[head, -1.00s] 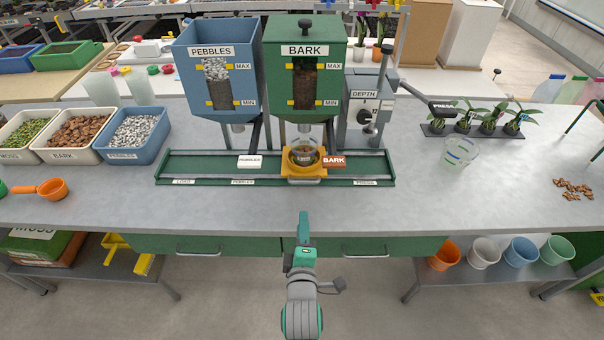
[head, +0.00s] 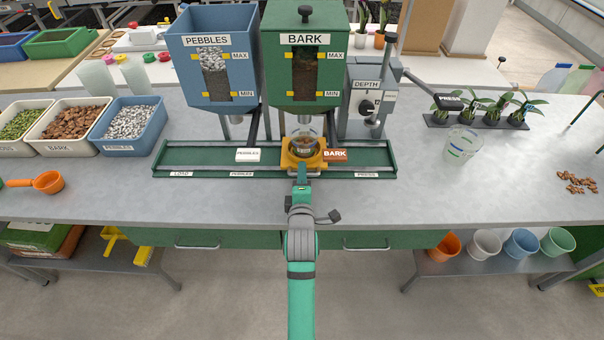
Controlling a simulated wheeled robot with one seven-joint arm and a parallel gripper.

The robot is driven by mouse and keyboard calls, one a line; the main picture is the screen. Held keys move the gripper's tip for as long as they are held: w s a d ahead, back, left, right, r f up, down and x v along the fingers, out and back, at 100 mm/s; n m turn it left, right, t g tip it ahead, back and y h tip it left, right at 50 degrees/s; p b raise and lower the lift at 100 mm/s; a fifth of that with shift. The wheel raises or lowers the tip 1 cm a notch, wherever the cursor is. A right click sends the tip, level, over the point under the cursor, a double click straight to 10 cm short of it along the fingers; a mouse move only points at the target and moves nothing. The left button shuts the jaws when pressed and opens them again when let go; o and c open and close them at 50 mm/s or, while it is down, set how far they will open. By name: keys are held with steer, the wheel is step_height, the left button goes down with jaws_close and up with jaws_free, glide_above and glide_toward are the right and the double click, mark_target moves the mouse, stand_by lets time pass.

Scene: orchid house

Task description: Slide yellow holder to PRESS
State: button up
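The yellow holder (head: 290,161) sits on the green rail (head: 213,158) under the green BARK hopper (head: 304,75), with a clear pot (head: 304,146) in it. The PRESS label (head: 366,175) is on the rail's front edge, to the right of the holder. The press unit (head: 367,104), marked DEPTH, stands behind that end, its handle (head: 449,99) reaching right. My gripper (head: 302,172) is at the front of the holder, seen from above and behind. Its fingers are small and partly hidden, so I cannot tell whether they touch or grip the holder.
A white PEBBLES lever (head: 248,155) and a brown BARK lever (head: 335,155) flank the holder above the rail. A clear cup (head: 461,145) stands right of the rail. Loose bark (head: 578,182) lies at the far right.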

steer(key=shift+w+f, duration=0.1)
steer(key=shift+w, duration=0.35)
jaws_close()
steer(key=shift+a, duration=0.15)
